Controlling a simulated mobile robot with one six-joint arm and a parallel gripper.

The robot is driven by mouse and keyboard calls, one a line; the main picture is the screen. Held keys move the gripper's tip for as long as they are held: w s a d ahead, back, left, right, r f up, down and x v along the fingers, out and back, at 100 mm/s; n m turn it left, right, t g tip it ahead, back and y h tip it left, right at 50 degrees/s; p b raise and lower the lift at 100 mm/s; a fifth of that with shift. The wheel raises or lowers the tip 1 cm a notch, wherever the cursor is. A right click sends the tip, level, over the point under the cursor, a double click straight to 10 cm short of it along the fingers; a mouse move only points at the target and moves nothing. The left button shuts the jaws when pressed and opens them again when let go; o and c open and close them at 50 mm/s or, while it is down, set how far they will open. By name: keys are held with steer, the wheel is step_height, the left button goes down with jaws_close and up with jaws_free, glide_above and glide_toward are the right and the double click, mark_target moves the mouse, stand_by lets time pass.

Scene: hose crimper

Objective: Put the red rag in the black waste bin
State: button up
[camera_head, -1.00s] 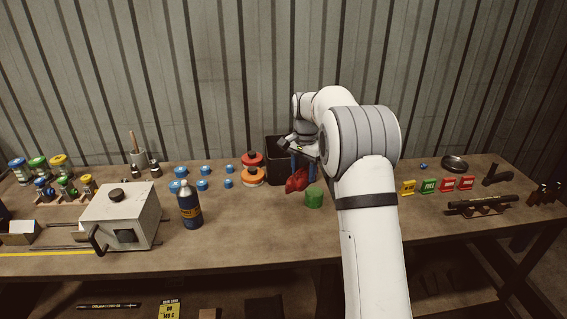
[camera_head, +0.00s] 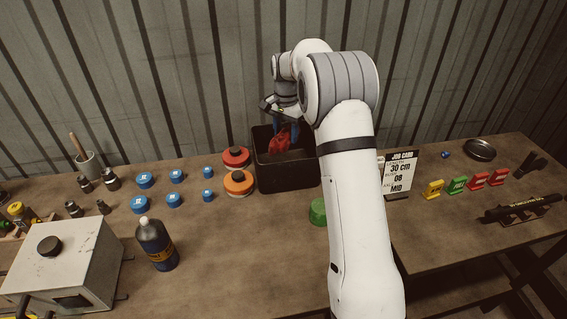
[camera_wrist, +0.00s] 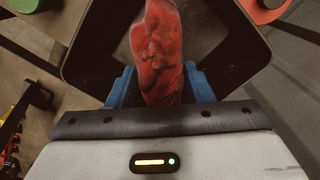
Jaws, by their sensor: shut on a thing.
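The red rag (camera_head: 281,139) is held in my gripper (camera_head: 284,127), whose blue fingers are shut on it. In the wrist view the rag (camera_wrist: 160,50) is crumpled between the two blue fingers (camera_wrist: 160,88). The black waste bin (camera_head: 287,177) stands at the back of the bench. In the wrist view its rim (camera_wrist: 85,45) surrounds the rag, so the rag is over the bin's opening. In the head view the rag shows in front of the bin's dark inside. I cannot tell how far it reaches below the rim.
Red (camera_head: 236,157) and orange (camera_head: 239,182) round containers stand just left of the bin. A green cylinder (camera_head: 318,211) is in front of it, partly behind my arm. A job card (camera_head: 401,172) stands to the right. A dark bottle (camera_head: 156,244) is at front left.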

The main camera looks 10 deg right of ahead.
steer(key=shift+a+f, duration=0.15)
steer(key=shift+f, duration=0.75)
step_height(320, 180, down, 10)
steer(key=shift+w+f+p, duration=0.15)
steer(key=shift+p, duration=0.85)
steer(key=o, duration=1)
steer(key=shift+c, duration=0.2)
